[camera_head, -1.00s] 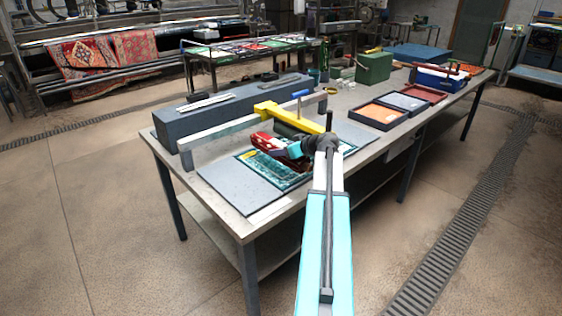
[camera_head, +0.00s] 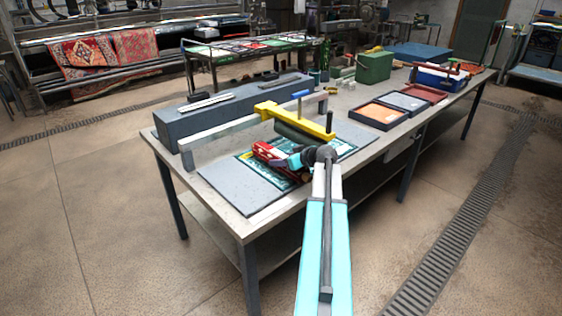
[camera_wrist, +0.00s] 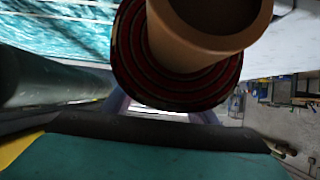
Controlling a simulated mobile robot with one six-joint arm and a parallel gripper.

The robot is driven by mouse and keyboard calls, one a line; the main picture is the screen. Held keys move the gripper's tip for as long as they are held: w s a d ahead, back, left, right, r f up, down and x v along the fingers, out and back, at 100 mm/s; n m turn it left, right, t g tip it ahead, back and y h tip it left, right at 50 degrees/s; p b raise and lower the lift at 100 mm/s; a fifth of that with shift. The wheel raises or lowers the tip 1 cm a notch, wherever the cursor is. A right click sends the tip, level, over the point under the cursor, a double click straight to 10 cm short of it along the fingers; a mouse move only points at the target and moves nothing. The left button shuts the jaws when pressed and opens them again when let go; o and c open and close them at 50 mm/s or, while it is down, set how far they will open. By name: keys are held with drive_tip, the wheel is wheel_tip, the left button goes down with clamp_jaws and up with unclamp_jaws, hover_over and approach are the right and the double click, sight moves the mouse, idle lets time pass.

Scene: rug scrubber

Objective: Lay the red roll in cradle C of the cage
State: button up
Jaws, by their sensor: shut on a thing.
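The red roll (camera_head: 268,155) is in my gripper (camera_head: 281,161), low over or on the teal patterned rug piece (camera_head: 246,163) on the workbench. Whether it touches the rug I cannot tell. In the wrist view the roll's end (camera_wrist: 128,70) fills the upper middle, showing dark red and black layers around a tan core (camera_wrist: 200,40). My gripper is shut on the roll; its fingertips are mostly hidden by the roll and wrist. I cannot make out the cage or cradle C with certainty.
A yellow frame (camera_head: 268,109) with a dark green roller (camera_head: 290,127) stands just behind the roll. A long grey block (camera_head: 215,108) and a metal rail (camera_head: 225,127) lie behind. Orange and grey trays (camera_head: 378,113) and a green box (camera_head: 374,68) are to the right.

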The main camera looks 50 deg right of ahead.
drive_tip(key=shift+f, duration=0.15)
drive_tip(key=shift+f+b, duration=0.35)
drive_tip(key=shift+b, duration=0.1)
drive_tip(key=o, duration=1.5)
drive_tip(key=shift+r+p, duration=0.2)
drive_tip(key=shift+p, duration=0.1)
drive_tip(key=shift+r, duration=0.15)
drive_tip(key=b+v, duration=0.2)
drive_tip(key=v, duration=1)
